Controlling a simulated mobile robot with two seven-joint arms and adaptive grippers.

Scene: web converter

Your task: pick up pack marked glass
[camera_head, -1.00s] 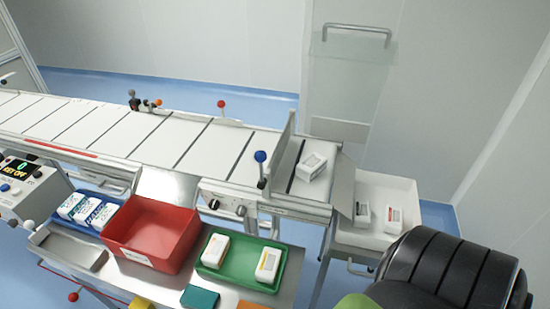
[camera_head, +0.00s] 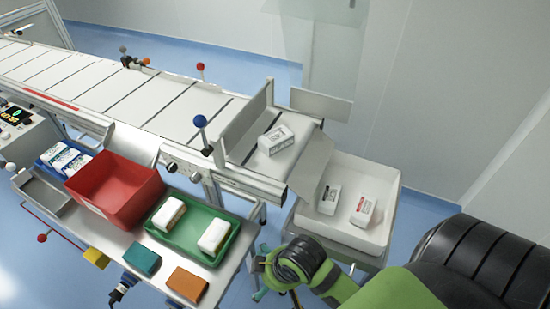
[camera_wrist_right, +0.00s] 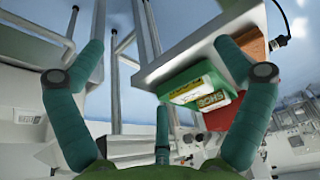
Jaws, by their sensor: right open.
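A white pack (camera_head: 278,140) with dark lettering that appears to read GLASS lies tilted at the right end of the conveyor, just before the chute. My right gripper (camera_head: 262,274) is at the bottom centre of the head view, in front of the white bin and well apart from that pack. In the right wrist view my right gripper (camera_wrist_right: 150,35) has its teal fingers spread wide, with nothing between them. My left gripper is in no view.
The white bin (camera_head: 392,205) right of the chute holds two packs, one black-marked (camera_head: 329,199) and one red-marked (camera_head: 363,210). A green tray (camera_head: 183,239) with two packs and a red bin (camera_head: 115,190) stand on the side table. Upright plates (camera_head: 243,128) flank the conveyor end.

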